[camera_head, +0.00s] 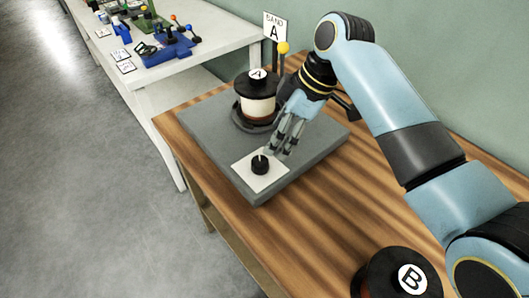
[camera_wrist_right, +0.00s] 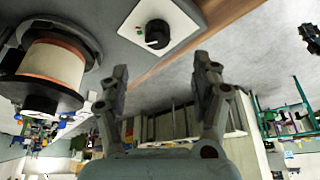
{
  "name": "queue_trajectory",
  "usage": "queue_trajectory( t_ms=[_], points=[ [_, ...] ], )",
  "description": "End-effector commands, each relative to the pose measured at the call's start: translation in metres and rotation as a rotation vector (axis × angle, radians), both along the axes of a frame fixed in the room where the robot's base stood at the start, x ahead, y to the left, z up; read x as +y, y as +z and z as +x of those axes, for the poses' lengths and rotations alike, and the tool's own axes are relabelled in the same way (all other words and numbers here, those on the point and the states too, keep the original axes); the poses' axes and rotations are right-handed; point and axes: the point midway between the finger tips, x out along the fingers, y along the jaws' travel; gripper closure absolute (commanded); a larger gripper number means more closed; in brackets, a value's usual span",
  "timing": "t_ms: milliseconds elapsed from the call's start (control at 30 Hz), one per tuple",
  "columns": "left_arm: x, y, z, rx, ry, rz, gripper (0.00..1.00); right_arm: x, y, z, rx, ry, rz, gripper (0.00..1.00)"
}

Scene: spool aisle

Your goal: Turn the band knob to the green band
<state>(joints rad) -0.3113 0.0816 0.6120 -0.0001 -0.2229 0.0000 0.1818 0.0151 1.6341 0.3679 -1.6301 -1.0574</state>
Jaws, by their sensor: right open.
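The black band knob (camera_head: 260,166) sits on a white square plate (camera_head: 272,182) at the front of a grey base. It also shows in the right wrist view as a black knob (camera_wrist_right: 157,34) with a light pointer mark. My left gripper is not in view.
A spool labelled A (camera_head: 257,107) stands on the grey base (camera_head: 200,138) behind the knob. Spool B (camera_head: 402,275) is at the front right. A white table (camera_head: 145,85) is at the left.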

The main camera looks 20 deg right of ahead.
Motion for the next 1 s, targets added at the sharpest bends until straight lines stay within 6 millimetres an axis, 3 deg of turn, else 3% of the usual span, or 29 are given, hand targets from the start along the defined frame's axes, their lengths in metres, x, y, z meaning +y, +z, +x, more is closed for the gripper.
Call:
queue_trajectory(
  t_ms=[167,400,500,867,1000],
  points=[
    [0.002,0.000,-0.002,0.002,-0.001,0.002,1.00,0.012,-0.031,0.006,0.004,-0.001,0.001,0.35],
    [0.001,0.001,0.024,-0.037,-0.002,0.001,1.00,0.027,-0.072,0.014,0.002,-0.001,0.000,0.35],
    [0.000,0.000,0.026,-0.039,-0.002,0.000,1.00,0.030,-0.082,0.016,0.000,0.000,-0.001,0.35],
    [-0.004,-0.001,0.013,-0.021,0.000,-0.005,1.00,0.033,-0.089,0.017,-0.001,-0.001,-0.002,0.35],
    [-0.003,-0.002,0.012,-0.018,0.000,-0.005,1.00,0.033,-0.089,0.017,-0.001,-0.001,-0.002,0.50]
  ],
)
